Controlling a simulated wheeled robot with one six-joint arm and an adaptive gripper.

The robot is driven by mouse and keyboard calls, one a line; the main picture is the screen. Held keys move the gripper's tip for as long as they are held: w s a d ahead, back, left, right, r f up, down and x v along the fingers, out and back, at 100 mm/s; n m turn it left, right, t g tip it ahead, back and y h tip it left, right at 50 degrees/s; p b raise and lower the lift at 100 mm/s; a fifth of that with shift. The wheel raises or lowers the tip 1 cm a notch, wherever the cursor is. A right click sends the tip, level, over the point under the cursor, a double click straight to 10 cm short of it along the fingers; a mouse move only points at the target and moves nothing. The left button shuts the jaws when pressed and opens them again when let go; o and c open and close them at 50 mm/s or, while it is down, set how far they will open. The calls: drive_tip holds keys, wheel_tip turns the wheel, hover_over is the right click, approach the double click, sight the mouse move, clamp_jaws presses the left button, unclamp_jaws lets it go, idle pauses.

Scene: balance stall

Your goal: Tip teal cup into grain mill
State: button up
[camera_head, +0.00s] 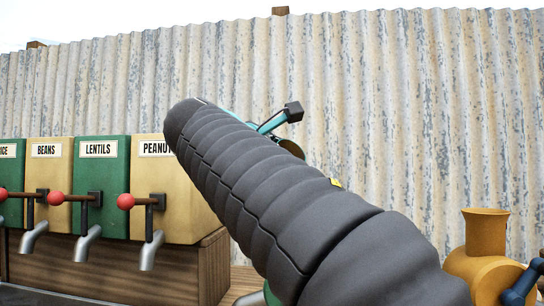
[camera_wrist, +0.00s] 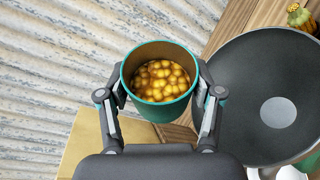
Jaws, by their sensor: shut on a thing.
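The teal cup (camera_wrist: 164,108) is between the two fingers of my gripper (camera_wrist: 160,95), which is shut on its sides. The cup holds many round golden-yellow grains (camera_wrist: 160,81), lying below its rim. In the head view only a teal sliver of the cup (camera_head: 271,122) and a dark finger part show past my arm; the rest is hidden. The cup is up in front of the corrugated wall, left of the grain mill. The orange grain mill (camera_head: 487,240) stands at the lower right, with a flared open mouth on top and a dark blue crank. The mill is not in the wrist view.
Dispensers labelled BEANS (camera_head: 48,180), LENTILS (camera_head: 102,185) and PEANUT (camera_head: 165,190), with red-knobbed levers and metal spouts, stand at left. A dark round pan (camera_wrist: 240,75) lies right of the cup in the wrist view, near a small gourd-like thing (camera_wrist: 301,17). A corrugated wall (camera_head: 400,100) closes the back.

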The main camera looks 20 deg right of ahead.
drive_tip(key=shift+s+f+m, duration=0.15)
drive_tip(key=shift+f+m, duration=0.05)
drive_tip(key=shift+m, duration=0.5)
drive_tip(key=shift+f+m+t+h+b, duration=0.2)
drive_tip(key=shift+m+t+h+b, duration=0.1)
drive_tip(key=shift+m+b, duration=0.3)
